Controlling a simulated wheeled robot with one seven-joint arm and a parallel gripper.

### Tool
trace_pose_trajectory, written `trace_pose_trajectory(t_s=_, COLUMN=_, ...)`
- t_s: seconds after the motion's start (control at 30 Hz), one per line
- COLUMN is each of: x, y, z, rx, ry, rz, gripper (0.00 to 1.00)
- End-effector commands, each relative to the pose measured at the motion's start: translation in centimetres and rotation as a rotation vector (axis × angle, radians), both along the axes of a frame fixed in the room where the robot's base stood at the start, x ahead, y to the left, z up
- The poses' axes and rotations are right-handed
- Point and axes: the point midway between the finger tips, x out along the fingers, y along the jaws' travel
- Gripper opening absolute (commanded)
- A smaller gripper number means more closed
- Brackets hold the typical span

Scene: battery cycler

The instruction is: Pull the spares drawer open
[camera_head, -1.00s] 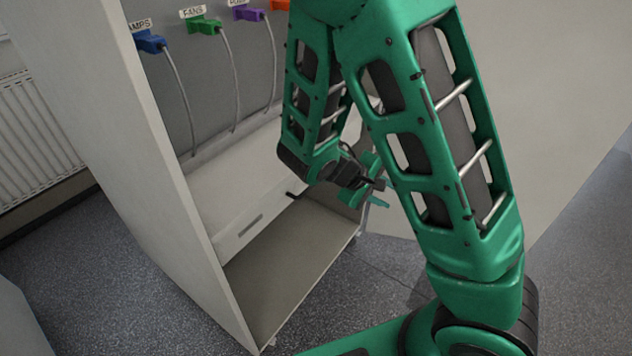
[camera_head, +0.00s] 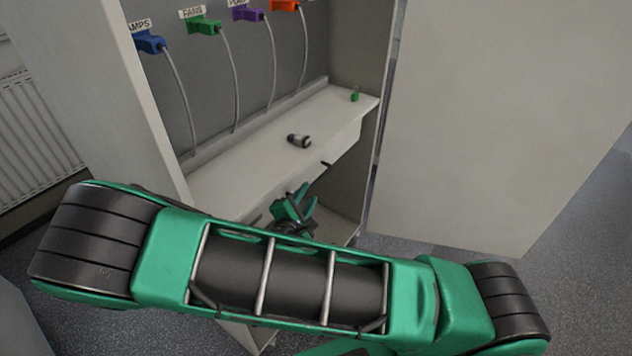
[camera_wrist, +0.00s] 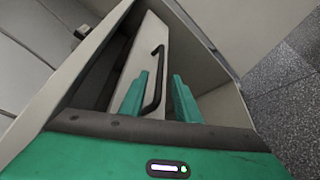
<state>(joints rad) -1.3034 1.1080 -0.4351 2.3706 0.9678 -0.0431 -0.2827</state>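The drawer (camera_head: 346,139) is a pale panel under the white shelf inside the cabinet. In the wrist view its pale front (camera_wrist: 181,50) carries a long black bar handle (camera_wrist: 159,65). One end of the handle (camera_head: 327,165) shows in the head view; my gripper and arm hide other parts. My gripper (camera_head: 305,199) is just below and in front of the drawer front. In the wrist view its two green fingers (camera_wrist: 160,97) are apart, with the near end of the handle appearing between them. I cannot tell whether they touch it. The drawer looks shut.
The shelf (camera_head: 240,150) above holds a small dark cylinder (camera_head: 299,141) and a small green item (camera_head: 355,95). Coloured plugs with cables, such as the blue one (camera_head: 150,42), hang on the back panel. An open pale door (camera_head: 490,120) stands at the right.

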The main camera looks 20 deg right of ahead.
Motion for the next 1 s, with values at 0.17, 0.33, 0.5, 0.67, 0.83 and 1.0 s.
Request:
trace_pose_trajectory(t_s=0.17, x=2.4, y=-1.8, z=-0.6, rx=-0.001, ry=-0.001, rz=-0.005, gripper=0.3)
trace_pose_trajectory(t_s=0.33, x=4.8, y=-3.5, z=-1.3, rx=0.0, ry=0.0, rz=-0.006, gripper=0.3)
trace_pose_trajectory(t_s=0.5, x=6.6, y=-4.7, z=-1.8, rx=0.002, ry=-0.001, rz=-0.004, gripper=0.3)
trace_pose_trajectory(t_s=0.67, x=7.5, y=-5.3, z=-2.0, rx=0.001, ry=0.001, rz=-0.003, gripper=0.3)
trace_pose_trajectory(t_s=0.83, x=7.7, y=-5.4, z=-2.1, rx=0.002, ry=0.001, rz=-0.003, gripper=0.3)
trace_pose_trajectory(t_s=1.0, x=7.7, y=-5.4, z=-2.1, rx=0.002, ry=0.001, rz=-0.003, gripper=0.27)
